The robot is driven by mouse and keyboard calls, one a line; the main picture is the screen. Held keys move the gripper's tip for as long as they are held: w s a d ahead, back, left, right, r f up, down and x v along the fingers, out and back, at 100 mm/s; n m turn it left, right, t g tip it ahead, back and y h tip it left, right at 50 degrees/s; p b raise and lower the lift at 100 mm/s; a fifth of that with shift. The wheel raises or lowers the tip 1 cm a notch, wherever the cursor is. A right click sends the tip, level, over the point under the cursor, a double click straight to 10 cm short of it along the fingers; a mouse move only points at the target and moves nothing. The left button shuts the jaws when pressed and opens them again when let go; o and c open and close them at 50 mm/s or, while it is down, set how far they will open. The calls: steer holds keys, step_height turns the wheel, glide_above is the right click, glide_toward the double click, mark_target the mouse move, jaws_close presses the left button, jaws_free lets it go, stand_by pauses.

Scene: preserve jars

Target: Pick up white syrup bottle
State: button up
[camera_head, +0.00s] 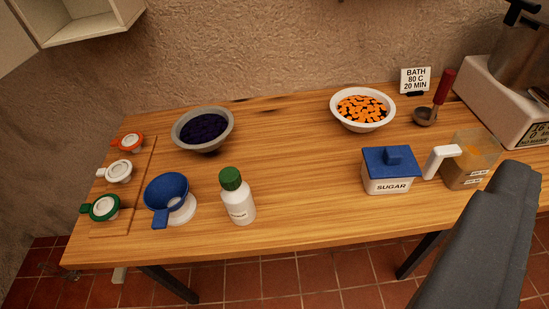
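The white syrup bottle (240,206) stands upright near the front edge of the wooden table, left of the middle. It has a green cap (230,178) and a small label that is too small to read clearly. A dark grey part of my own arm reaches in at the lower right, well apart from the bottle. My gripper's fingertips do not show, and nothing touches the bottle.
Behind are a bowl of dark fruit (181,145) and a bowl of orange pieces (338,112). A sugar box (388,183) and a jug (473,177) stand right. The table (300,200) is clear right of the bottle.

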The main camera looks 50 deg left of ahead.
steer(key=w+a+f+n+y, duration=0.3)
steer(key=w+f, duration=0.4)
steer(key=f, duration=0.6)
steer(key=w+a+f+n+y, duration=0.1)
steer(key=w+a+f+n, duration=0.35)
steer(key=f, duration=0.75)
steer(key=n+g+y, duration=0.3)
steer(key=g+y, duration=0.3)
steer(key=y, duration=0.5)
glide_toward(238, 200)
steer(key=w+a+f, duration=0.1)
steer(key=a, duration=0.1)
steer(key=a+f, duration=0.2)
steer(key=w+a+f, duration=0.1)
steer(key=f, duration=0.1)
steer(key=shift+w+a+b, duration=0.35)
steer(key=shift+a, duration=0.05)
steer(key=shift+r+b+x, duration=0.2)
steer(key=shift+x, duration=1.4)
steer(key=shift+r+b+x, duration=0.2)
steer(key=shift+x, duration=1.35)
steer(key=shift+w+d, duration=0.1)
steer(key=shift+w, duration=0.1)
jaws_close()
